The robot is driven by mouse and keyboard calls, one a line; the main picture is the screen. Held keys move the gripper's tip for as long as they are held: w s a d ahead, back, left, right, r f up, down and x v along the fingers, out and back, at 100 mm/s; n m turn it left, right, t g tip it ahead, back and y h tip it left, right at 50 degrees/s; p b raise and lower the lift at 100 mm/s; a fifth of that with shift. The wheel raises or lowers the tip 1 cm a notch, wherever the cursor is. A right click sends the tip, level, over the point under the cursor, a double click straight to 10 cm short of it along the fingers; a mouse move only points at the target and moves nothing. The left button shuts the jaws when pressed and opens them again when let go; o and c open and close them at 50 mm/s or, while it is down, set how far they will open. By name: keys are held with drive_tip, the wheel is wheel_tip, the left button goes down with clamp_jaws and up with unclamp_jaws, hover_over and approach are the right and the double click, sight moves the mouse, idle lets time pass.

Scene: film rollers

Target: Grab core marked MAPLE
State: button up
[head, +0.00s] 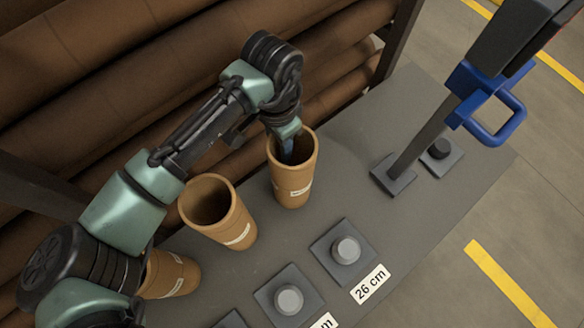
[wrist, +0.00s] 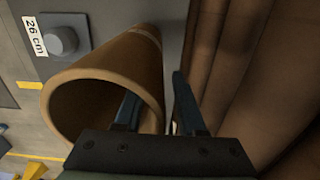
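Three brown cardboard cores stand on the grey bench in the head view: a right one (head: 292,186), a middle one (head: 236,228) and a left one (head: 170,276) partly hidden by my arm. Each has a small white label whose word is too small to read, so I cannot tell which is MAPLE. My gripper (head: 287,150) is at the top rim of the right core. In the wrist view my gripper (wrist: 154,85) is open, with one finger inside the core (wrist: 100,77) and the other outside its wall. A gap shows between the outer finger and the wall.
Grey pegs on square bases stand at the bench front, one by a "26 cm" label (head: 370,284). A post with a blue bracket (head: 490,105) rises at the right. Large brown rolls (head: 130,60) lie on a rack behind the cores.

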clamp_jaws()
idle(1.4)
